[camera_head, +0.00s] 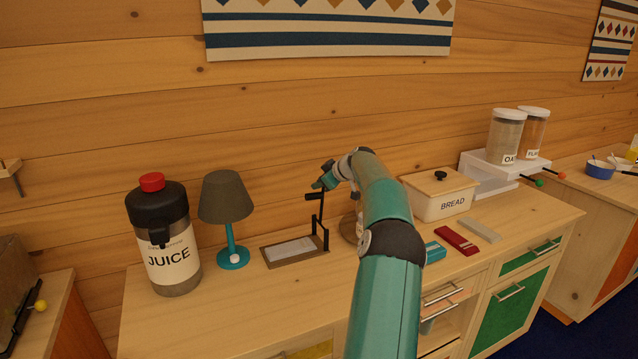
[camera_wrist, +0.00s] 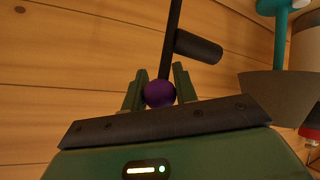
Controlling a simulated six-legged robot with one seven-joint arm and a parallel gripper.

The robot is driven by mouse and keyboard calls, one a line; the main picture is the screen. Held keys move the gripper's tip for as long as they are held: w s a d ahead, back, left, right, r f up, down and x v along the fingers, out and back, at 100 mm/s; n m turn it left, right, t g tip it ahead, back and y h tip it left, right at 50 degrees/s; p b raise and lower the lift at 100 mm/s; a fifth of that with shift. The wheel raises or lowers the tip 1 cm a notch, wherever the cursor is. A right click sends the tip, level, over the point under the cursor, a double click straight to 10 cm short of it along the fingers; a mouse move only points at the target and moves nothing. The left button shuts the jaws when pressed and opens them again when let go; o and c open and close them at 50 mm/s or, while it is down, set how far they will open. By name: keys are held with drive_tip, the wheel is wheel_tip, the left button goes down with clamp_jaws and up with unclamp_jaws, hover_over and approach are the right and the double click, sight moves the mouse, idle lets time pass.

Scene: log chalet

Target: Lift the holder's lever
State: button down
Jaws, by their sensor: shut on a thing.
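The holder (camera_head: 294,250) is a flat dark-framed tray with white paper on it, lying on the wooden counter. Its thin black lever (camera_head: 322,212) stands up at the tray's right end, with a short black crossbar. In the wrist view the dark lever (camera_wrist: 171,42) runs up from a purple ball knob (camera_wrist: 160,94), with the thick crossbar (camera_wrist: 198,46) to its right. My gripper (camera_wrist: 159,84) is shut on the knob, one green finger on each side. In the head view my gripper (camera_head: 324,184) is at the lever's top, and the knob cannot be made out there.
A teal lamp (camera_head: 226,205) and a juice dispenser (camera_head: 162,240) stand left of the holder. A bread box (camera_head: 440,200), a red block (camera_head: 456,240) and a teal block (camera_head: 434,252) are on the right. The log wall is close behind. Bare counter lies in front of the holder.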

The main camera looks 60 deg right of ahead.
drive_tip(key=shift+s+d, duration=0.2)
drive_tip(key=shift+d, duration=0.35)
drive_tip(key=c, duration=1.1)
unclamp_jaws()
drive_tip(key=shift+f, duration=0.1)
drive_tip(key=shift+s, duration=0.15)
drive_tip(key=v, duration=1.3)
drive_tip(key=shift+s+a+r, duration=0.2)
drive_tip(key=shift+r, duration=0.05)
